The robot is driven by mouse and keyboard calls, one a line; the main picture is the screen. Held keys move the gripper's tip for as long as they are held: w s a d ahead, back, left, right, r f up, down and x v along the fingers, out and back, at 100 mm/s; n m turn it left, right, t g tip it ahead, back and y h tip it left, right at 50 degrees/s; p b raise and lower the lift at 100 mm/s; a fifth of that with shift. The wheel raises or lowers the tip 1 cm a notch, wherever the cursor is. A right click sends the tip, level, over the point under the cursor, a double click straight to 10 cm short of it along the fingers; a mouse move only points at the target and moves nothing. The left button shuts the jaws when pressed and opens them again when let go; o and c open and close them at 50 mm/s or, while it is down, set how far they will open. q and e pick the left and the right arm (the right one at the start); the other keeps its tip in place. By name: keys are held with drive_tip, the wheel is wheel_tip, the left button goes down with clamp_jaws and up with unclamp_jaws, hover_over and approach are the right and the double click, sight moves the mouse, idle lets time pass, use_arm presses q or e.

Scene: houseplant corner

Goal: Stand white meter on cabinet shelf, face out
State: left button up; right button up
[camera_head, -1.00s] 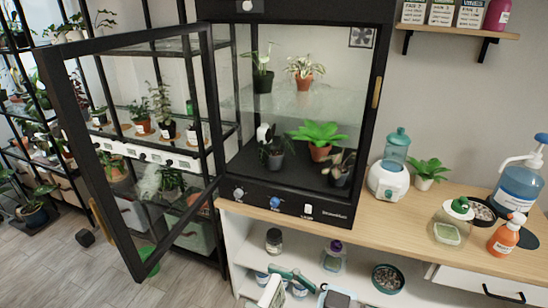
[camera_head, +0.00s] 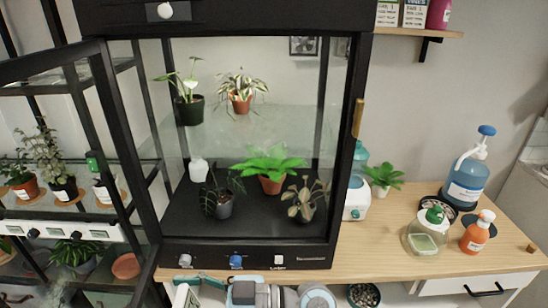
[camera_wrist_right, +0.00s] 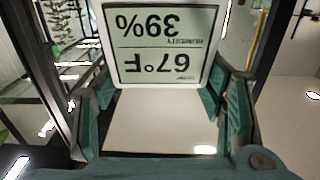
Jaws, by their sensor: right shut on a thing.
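The white meter (camera_wrist_right: 165,45) fills the top of the right wrist view, its display upside down there, reading 39% humidity and 67°F. My right gripper (camera_wrist_right: 158,92) is shut on it, with teal finger pads on both sides. In the head view, the meter (camera_head: 182,296) shows only partly at the bottom edge, in front of and below the cabinet. The black cabinet (camera_head: 345,200) has its glass door (camera_head: 112,130) swung open to the left. Inside are an upper glass shelf (camera_head: 215,128) and a dark floor (camera_head: 245,228). My left gripper is not in view.
Two potted plants stand on the upper shelf. Several potted plants and a white bottle (camera_head: 198,170) stand on the cabinet floor.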

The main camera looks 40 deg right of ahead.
drive_tip(key=w+d+r+m+t+h+p, duration=0.3)
drive_tip(key=w+d+r+m+h, duration=0.15)
drive_tip(key=w+d+r, duration=0.4)
drive_tip(key=w+d+r+m+t+h+p, duration=0.3)
drive_tip(key=w+d+r+t+h, duration=0.15)
drive_tip(key=w+r, duration=0.65)
drive_tip(key=d+r+m+g+h+p, duration=0.1)
drive_tip(key=d+r+m+h, duration=0.3)
drive_tip(key=d, duration=0.3)
drive_tip(key=d+r+m+g+h, duration=0.1)
drive_tip(key=d+r+m+h, duration=0.15)
drive_tip(key=d+h, duration=0.5)
drive_tip(key=d+r+m+g+h+p, duration=0.1)
drive_tip(key=d+r+m+g+h, duration=0.15)
drive_tip(key=d+m+h, duration=0.35)
drive_tip(key=f, duration=0.3)
drive_tip(key=d+f+n+y, duration=0.1)
drive_tip(key=f, duration=0.2)
drive_tip(key=f+n, duration=0.1)
drive_tip(key=f, duration=0.2)
drive_tip(key=shift+s+d+f+t+b, duration=0.1)
drive_tip(key=shift+s+d+t+b, duration=0.2)
drive_tip(key=shift+b, duration=0.1)
drive_tip(key=o, duration=1.3)
drive_tip(key=shift+s, duration=0.1)
